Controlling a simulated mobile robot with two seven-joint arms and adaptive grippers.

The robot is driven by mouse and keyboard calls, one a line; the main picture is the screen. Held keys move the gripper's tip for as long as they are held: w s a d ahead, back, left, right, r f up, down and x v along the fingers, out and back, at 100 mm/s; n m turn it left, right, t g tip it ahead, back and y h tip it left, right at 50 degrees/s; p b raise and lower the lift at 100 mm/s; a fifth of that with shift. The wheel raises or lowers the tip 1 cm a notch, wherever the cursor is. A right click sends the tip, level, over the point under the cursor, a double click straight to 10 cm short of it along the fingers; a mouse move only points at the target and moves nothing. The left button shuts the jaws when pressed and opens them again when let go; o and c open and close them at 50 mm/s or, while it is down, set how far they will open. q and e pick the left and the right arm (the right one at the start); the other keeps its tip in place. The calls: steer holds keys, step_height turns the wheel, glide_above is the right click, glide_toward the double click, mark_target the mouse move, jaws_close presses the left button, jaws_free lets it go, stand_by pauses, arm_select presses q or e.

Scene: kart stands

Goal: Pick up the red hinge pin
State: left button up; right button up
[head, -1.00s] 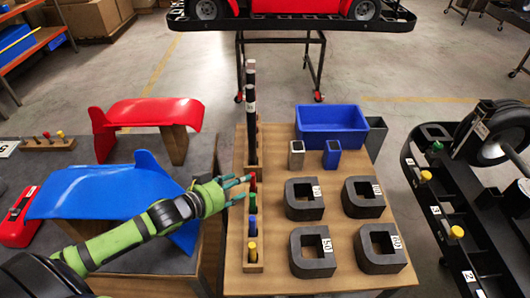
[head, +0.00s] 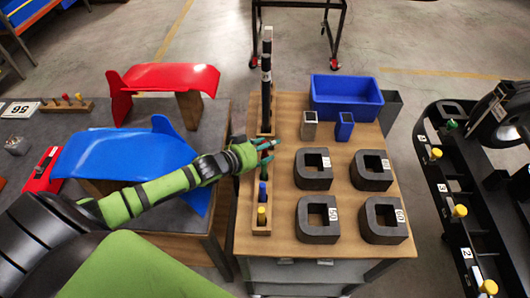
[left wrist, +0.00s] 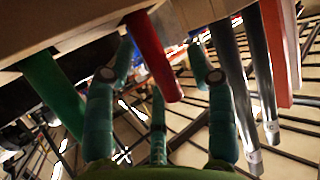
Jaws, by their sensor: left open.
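The red hinge pin (left wrist: 153,58) shows in the left wrist view, standing out of its wooden rack between the spread fingers of my left gripper (left wrist: 160,62). I cannot tell whether any finger touches it. In the head view, blue (head: 263,190) and yellow (head: 262,214) pins stand nearer in the rack (head: 261,230). My right gripper is out of view.
Several dark grey blocks (head: 317,207), small cups (head: 309,127) and a blue bin (head: 345,97) are on the table. A blue panel (head: 135,162) lies beneath my left arm.

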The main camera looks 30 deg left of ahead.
arm_select(q)
steer(key=shift+s, duration=0.1)
steer(key=shift+c, duration=0.8)
jaws_close()
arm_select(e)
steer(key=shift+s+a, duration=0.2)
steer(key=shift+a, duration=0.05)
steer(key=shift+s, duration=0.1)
arm_select(q)
steer(key=shift+r, duration=0.15)
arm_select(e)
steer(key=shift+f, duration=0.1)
